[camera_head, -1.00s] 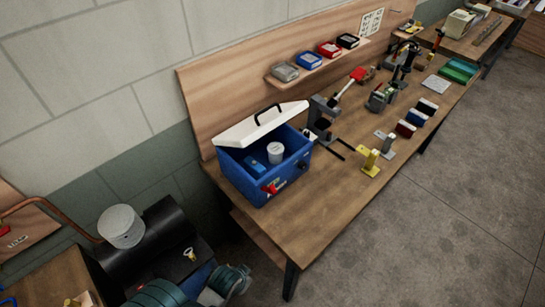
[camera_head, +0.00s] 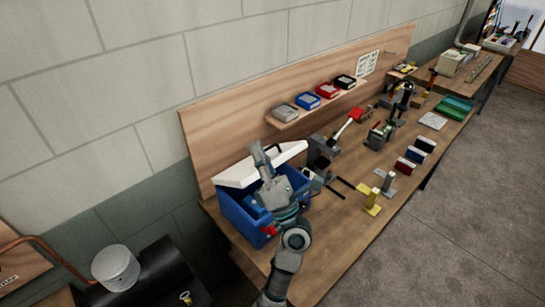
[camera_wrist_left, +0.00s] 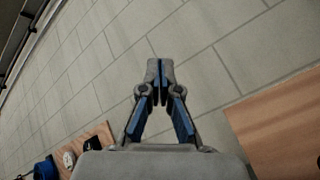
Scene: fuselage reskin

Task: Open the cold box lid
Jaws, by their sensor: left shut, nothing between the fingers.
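The cold box (camera_head: 236,212) is a blue box standing on the near end of the workbench against the wooden backboard. Its white lid (camera_head: 235,174) is tilted up at the back, with the box partly open under it. My left gripper (camera_head: 257,150) is in front of the lid and box in the head view, fingers pointing up, and hides the lid's middle and much of the inside. I cannot tell whether it touches the lid. The left wrist view shows its fingers (camera_wrist_left: 160,70) shut together and empty, against the block wall. My right gripper is not in view.
A shelf with several small boxes (camera_head: 307,100) is on the backboard. A grey stand (camera_head: 320,152) is close to the cold box's right side. A yellow bracket (camera_head: 372,203) and small blocks (camera_head: 412,158) stand farther along the bench (camera_head: 345,245). The bench front is largely clear.

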